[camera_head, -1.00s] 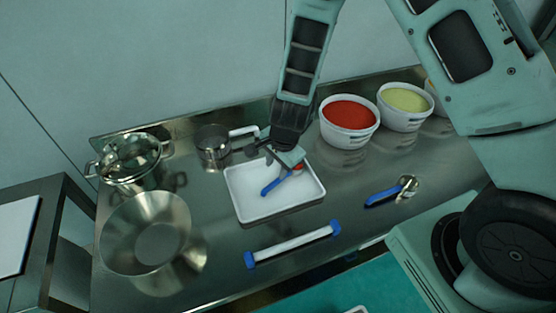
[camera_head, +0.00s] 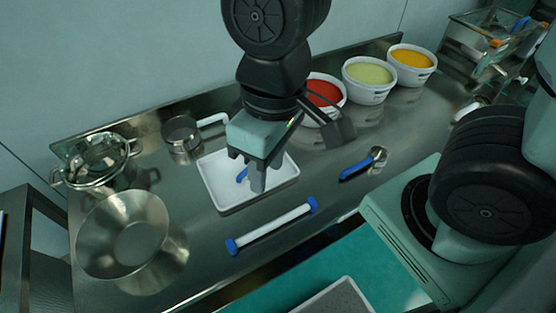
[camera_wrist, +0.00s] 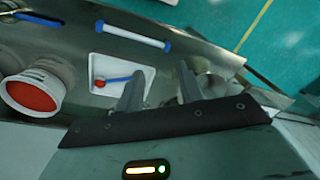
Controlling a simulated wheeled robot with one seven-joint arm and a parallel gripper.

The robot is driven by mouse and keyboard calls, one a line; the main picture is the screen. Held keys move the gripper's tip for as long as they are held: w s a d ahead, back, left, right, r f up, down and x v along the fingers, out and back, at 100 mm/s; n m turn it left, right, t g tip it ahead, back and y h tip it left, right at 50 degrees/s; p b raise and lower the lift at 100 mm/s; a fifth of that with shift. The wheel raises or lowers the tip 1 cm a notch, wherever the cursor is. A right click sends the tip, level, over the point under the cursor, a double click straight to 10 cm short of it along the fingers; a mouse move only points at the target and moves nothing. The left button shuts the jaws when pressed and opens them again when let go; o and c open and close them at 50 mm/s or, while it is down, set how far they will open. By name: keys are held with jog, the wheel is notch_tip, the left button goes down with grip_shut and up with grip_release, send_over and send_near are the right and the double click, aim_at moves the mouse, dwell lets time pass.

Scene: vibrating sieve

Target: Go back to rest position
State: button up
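My gripper (camera_head: 246,172) points down above the white tray (camera_head: 232,206) in the head view and hides part of it. In the wrist view its two fingers (camera_wrist: 158,80) stand apart with nothing between them. A spoon with a blue handle (camera_head: 242,175) lies in the tray, mostly hidden in the head view.
Bowls of red (camera_head: 325,92), green (camera_head: 368,72) and orange (camera_head: 411,58) stand at the back right. A blue-ended rod (camera_head: 273,227) and another blue-handled spoon (camera_head: 362,166) lie in front.

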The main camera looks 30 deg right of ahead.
jog(key=shift+s+d+r+n+h, duration=0.3)
jog(key=shift+s+d+n, duration=0.2)
jog(key=shift+s+n, duration=0.1)
notch_tip(320, 180, down, 3)
jog(key=b, duration=0.3)
jog(key=shift+d, duration=0.1)
dwell(0.7)
